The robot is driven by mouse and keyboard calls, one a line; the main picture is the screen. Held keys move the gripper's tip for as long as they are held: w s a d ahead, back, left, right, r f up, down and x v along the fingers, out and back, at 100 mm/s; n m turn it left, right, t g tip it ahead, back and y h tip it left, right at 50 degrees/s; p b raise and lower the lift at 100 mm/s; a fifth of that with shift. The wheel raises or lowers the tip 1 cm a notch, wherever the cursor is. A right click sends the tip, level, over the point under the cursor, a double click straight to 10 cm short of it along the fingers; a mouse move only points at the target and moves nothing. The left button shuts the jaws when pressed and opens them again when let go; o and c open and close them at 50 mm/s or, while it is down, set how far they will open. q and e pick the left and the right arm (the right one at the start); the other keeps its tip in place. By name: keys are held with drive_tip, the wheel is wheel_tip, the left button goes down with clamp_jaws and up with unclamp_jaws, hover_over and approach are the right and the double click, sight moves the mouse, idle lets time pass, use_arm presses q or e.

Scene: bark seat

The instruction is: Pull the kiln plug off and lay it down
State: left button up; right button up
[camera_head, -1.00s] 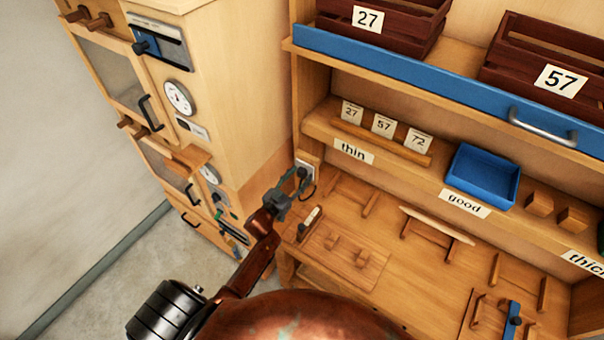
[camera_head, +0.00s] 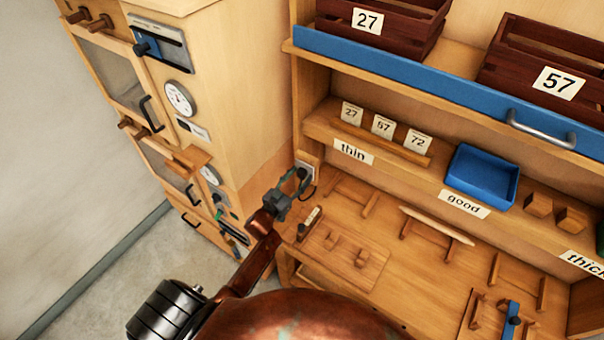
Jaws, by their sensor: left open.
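My left gripper (camera_head: 297,180) is open, at the left end of the workbench beside the kiln cabinet. Its fingertips are in front of a pale socket plate (camera_head: 315,168) on the shelf unit's left side. A dark cable (camera_head: 310,194) hangs just below the plate, by the fingers. The kiln plug itself is not clear; the fingers cover that spot, and I cannot tell whether they touch it. The kiln cabinet (camera_head: 240,100) with dials, handles and a blue slider stands at left. My right gripper is not in view.
The workbench (camera_head: 400,290) holds a small board with wooden pegs (camera_head: 345,252), a pale rolling stick (camera_head: 437,226) and wooden racks. Above are a shelf with number cards (camera_head: 382,126), a blue tray (camera_head: 482,177) and dark crates (camera_head: 545,70). Bare bench shows between the fixtures.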

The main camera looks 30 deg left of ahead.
sight(300, 176)
use_arm(q)
clamp_jaws()
idle(0.6)
drive_tip(key=shift+s, duration=0.15)
drive_tip(key=shift+s, duration=0.15)
drive_tip(key=shift+s+r+p, duration=0.1)
drive_tip(key=shift+s+p, duration=0.3)
drive_tip(key=shift+s, duration=0.2)
drive_tip(key=shift+s+a+p, duration=0.15)
drive_tip(key=shift+s+p, duration=0.25)
drive_tip(key=shift+s, duration=0.35)
drive_tip(key=shift+s+p, duration=0.45)
drive_tip(key=shift+s, duration=0.85)
